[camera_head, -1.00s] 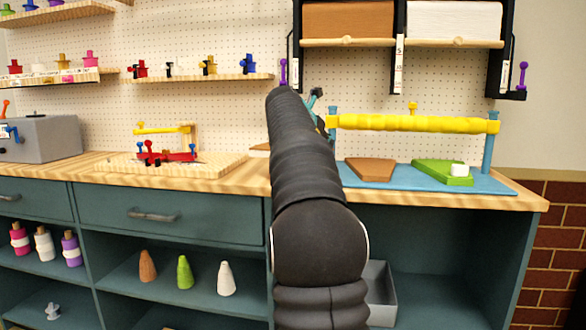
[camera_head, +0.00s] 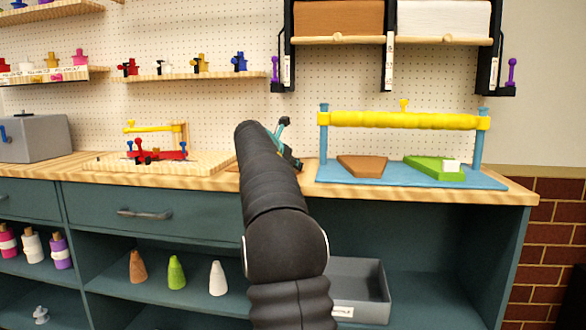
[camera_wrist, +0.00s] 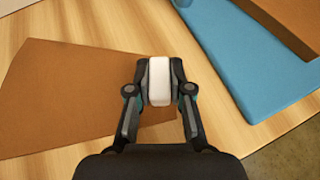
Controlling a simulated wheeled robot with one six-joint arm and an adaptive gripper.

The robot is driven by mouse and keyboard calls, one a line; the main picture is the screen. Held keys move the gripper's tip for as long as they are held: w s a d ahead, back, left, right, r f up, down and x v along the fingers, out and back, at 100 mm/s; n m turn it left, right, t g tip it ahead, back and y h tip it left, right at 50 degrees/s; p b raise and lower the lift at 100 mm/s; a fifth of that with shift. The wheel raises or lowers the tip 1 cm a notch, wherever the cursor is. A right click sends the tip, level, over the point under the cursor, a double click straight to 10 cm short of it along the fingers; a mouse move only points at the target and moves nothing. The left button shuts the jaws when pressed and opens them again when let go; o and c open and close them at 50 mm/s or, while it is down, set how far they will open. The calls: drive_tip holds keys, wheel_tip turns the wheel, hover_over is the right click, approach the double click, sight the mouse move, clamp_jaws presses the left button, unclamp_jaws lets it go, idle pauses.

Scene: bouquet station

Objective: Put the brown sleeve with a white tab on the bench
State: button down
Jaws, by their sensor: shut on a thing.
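The brown sleeve (camera_wrist: 75,100) is a flat tapered sheet at the left of the wrist view, over the bench top. Its white tab (camera_wrist: 159,82) stands between the two fingers of my gripper (camera_wrist: 160,72), which is shut on it. I cannot tell whether the sleeve rests on the wood or is just above it. In the head view my gripper (camera_head: 290,150) is at the bench (camera_head: 515,194), left of the blue mat. My arm hides most of the sleeve there.
The blue mat (camera_head: 400,179) holds another brown sleeve (camera_head: 361,166) and a green sleeve (camera_head: 425,165) with a white tab, under a yellow bar (camera_head: 400,120). A wooden board (camera_head: 110,163) with red and yellow fixtures lies left. A grey bin (camera_head: 360,285) sits below.

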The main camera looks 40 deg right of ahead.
drive_tip(key=c, duration=1.1)
unclamp_jaws()
drive_tip(key=shift+o, duration=0.2)
drive_tip(key=shift+a+r, duration=0.1)
drive_tip(key=shift+r, duration=0.05)
drive_tip(key=v, duration=1.1)
drive_tip(key=shift+s+a, duration=0.1)
drive_tip(key=shift+a, duration=0.1)
drive_tip(key=shift+a+r, duration=0.15)
